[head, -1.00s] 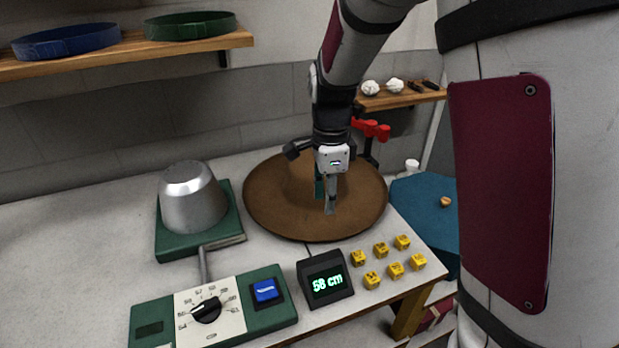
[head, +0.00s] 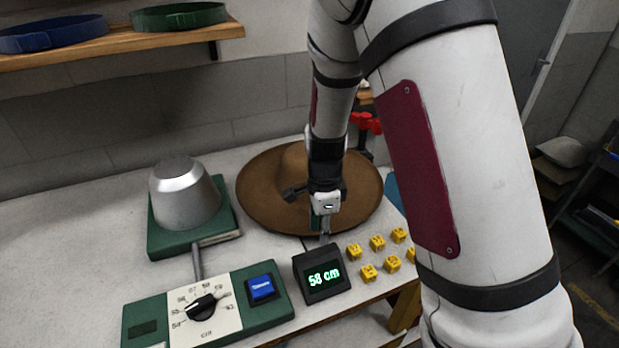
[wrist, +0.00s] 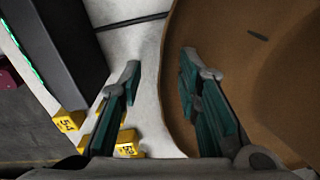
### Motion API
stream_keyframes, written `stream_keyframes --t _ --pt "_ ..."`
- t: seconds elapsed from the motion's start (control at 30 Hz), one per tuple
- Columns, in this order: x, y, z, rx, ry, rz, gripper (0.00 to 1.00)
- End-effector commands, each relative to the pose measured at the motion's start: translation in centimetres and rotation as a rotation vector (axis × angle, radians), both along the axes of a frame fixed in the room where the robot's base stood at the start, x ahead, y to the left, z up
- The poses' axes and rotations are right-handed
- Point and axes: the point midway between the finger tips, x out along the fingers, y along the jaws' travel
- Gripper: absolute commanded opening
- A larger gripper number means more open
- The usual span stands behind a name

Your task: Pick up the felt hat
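The brown felt hat (head: 262,195) lies on the bench with its wide brim spread out, and my arm hides part of its crown. It also fills the right side of the wrist view (wrist: 275,65). My gripper (head: 322,236) is at the brim's near edge in the head view. In the wrist view my gripper (wrist: 160,64) is open, its teal-padded fingers apart and nothing between them held. The brim's edge runs between the fingers in that picture, with the right finger over the brim. I cannot tell whether it touches.
A dark display (head: 321,275) reading 58 cm stands just in front of the gripper. Several yellow numbered cubes (head: 377,243) lie to its right. A metal hat block (head: 185,195) on a green base stands left, behind the dial panel (head: 207,309). Bare bench lies far left.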

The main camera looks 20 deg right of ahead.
Motion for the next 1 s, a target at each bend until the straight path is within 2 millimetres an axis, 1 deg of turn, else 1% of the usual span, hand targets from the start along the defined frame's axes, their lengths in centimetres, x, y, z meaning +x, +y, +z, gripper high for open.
stream_keyframes --t 0.23,0.27,0.3,0.37,0.4,0.8,0.87,1.0 --pt "0.0 0.0 -0.2 0.000 -0.001 0.000 0.31" --pt "0.0 0.0 -0.2 0.000 -0.001 0.000 0.24" --pt "0.0 0.0 -0.2 0.000 -0.001 0.000 0.15" --pt "0.0 0.0 -0.2 0.000 -0.001 0.000 0.02" --pt "0.0 0.0 -0.1 0.000 -0.001 0.000 0.00" --pt "0.0 0.0 0.0 0.000 -0.002 0.000 0.00" --pt "0.1 0.0 0.2 0.000 -0.003 0.000 0.00" --pt "0.1 0.0 1.3 0.000 -0.005 0.002 0.00"
